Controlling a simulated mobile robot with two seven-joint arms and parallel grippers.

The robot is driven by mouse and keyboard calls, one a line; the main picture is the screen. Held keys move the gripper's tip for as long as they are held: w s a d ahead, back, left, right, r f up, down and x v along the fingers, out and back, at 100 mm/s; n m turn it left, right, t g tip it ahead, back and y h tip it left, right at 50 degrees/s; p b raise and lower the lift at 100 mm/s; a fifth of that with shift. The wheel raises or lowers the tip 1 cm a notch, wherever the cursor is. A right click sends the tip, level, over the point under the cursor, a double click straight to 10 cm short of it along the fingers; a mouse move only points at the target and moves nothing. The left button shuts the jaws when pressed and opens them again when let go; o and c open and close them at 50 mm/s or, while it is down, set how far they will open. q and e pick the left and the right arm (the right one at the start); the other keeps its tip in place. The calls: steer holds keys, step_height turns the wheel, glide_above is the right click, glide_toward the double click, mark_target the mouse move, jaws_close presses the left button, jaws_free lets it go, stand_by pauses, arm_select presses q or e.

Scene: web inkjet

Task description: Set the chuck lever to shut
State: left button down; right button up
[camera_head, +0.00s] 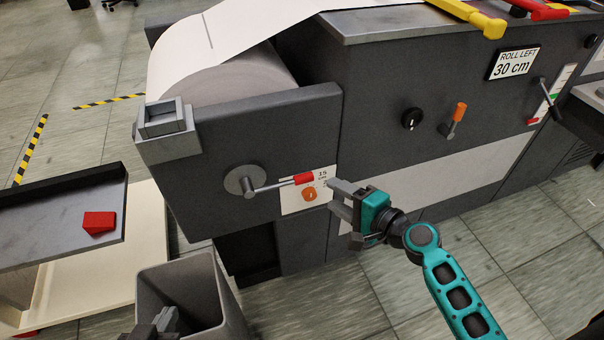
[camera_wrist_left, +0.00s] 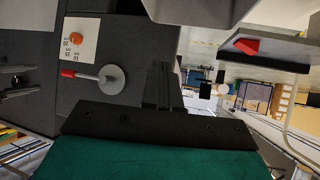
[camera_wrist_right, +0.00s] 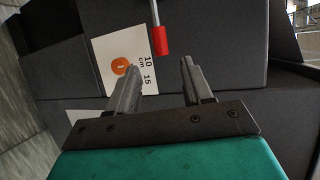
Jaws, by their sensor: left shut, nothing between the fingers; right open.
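A lever with a round grey hub (camera_head: 245,181) and red tip (camera_head: 303,179) is on the dark panel below the paper roll. Its thin rod points right and slightly up. Its red tip also shows in the right wrist view (camera_wrist_right: 160,40), ahead of the fingers and apart from them. My right gripper (camera_head: 337,194) is open and empty, just right of the red tip. My left gripper (camera_head: 167,319) is shut and empty, low over the grey bin; the left wrist view shows its closed fingers (camera_wrist_left: 163,85) with the lever hub (camera_wrist_left: 111,79) beyond.
A white label with numbers and an orange knob (camera_head: 309,194) sits right below the red tip. An orange-handled lever (camera_head: 459,112) and black knob (camera_head: 411,119) are on the panel further right. A grey bin (camera_head: 190,280) and a tray with a red block (camera_head: 98,222) stand left.

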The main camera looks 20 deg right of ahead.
mark_target(308, 180)
steer(key=b+x, duration=0.1)
steer(key=x, duration=1)
steer(key=shift+c, duration=0.3)
jaws_close()
